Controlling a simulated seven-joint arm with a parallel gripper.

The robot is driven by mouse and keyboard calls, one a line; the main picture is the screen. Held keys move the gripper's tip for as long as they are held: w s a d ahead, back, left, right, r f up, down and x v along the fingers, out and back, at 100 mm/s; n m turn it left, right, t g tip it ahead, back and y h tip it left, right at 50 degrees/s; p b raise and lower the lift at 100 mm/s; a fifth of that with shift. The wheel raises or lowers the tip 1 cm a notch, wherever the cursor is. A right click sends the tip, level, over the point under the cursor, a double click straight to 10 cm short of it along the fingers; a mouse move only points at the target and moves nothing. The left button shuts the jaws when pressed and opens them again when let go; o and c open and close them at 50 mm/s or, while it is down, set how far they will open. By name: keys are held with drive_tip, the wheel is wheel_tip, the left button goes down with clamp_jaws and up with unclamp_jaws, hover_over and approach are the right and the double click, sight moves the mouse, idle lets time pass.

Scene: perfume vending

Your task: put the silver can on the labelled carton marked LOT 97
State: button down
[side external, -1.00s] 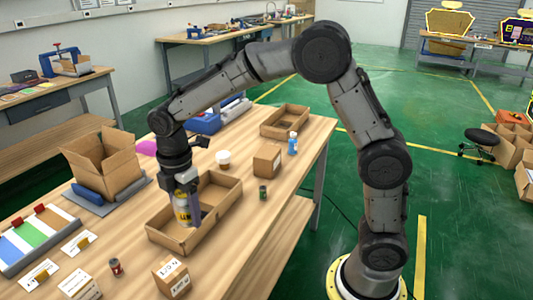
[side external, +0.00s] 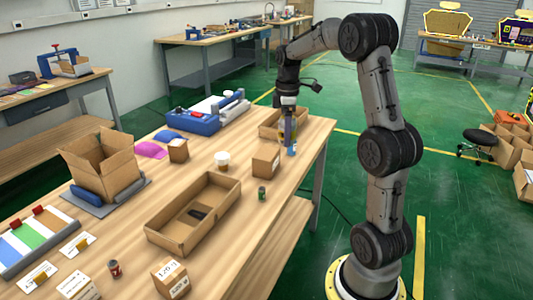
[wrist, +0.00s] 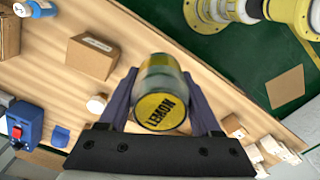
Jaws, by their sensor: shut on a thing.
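My gripper (side external: 289,138) is shut on a can (wrist: 162,95), which shows in the wrist view between the fingers. The can has a grey-green metallic side and a yellow end with dark, upside-down lettering that seems to read LEMON. In the side view my gripper is above the table's far right end, by the blue bottle (side external: 292,149), and the can is hard to make out. A carton with a white label (side external: 171,278) stands at the near edge; its print is too small to read surely. Another carton (side external: 266,160) stands mid-table; in the wrist view it (wrist: 92,55) bears a label.
An open tray (side external: 160,236) with a dark item inside sits mid-table. A second tray (side external: 268,124) is at the far end. A paper cup (side external: 222,159), a small green can (side external: 262,193), a small red-brown can (side external: 115,268) and an open box (side external: 103,165) stand around.

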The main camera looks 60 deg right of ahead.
drive_tip(key=shift+d+f, duration=0.1)
drive_tip(key=shift+d, duration=0.35)
drive_tip(key=w+d+f, duration=0.4)
drive_tip(key=w+d, duration=0.1)
drive_tip(key=w, duration=0.1)
hover_over(269, 158)
drive_tip(key=f, duration=0.3)
drive_tip(key=s+f, duration=0.1)
drive_tip(key=shift+a+f, duration=0.2)
drive_tip(key=shift+a, duration=0.1)
drive_tip(key=shift+w+d+f, duration=0.35)
drive_tip(key=shift+w+f, duration=0.1)
drive_tip(key=shift+f, duration=1.75)
drive_tip(key=shift+f, duration=0.1)
drive_tip(key=shift+c, duration=0.4)
unclamp_jaws()
